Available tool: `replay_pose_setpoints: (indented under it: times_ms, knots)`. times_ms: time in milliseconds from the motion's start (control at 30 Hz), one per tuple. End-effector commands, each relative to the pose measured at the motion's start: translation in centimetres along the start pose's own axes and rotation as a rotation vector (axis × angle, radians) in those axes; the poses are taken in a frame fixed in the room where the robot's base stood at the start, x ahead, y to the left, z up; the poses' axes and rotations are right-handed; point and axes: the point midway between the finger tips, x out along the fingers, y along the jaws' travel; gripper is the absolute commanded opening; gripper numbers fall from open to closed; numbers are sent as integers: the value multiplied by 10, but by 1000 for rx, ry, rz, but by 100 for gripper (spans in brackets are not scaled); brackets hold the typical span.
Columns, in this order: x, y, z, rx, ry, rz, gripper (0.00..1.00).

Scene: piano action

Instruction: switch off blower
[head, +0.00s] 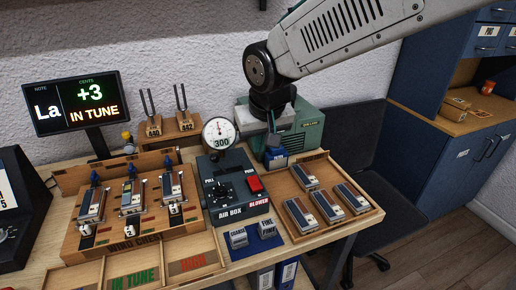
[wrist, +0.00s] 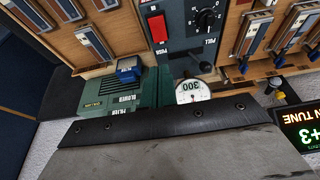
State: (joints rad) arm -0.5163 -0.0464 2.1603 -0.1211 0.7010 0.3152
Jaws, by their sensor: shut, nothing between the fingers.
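The air box (head: 228,190) is a dark box on the bench with a black knob and a red rocker switch (head: 255,184) labelled BLOWER. The red switch also shows in the wrist view (wrist: 157,28), uncovered. The green blower (head: 308,130) stands behind the air box, to the right. A round gauge (head: 219,134) on the air box reads 300; it shows upside down in the wrist view (wrist: 192,90). My gripper (head: 273,138) is shut and empty, pointing down in front of the blower, behind and above the red switch and apart from it. Its fingertips are hard to make out.
A wooden tray (head: 372,212) with several reed blocks lies right of the air box. A wooden stand (head: 145,238) with more reed blocks is at left. The tuner screen (head: 72,103) reads La, +3, IN TUNE. Two small blocks (head: 267,229) sit in front of the air box.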

Motion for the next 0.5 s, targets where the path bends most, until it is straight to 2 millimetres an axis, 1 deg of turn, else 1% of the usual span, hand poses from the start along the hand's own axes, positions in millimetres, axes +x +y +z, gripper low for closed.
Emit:
replay_pose_setpoints:
  times_ms: [33,300,400,500]
  knots:
    - [11,0,1,0,-5,1,0]
    - [70,1,1,1,-5,1,0]
    - [88,1,3,0,-5,1,0]
    - [101,1,6,1,-3,0,0]
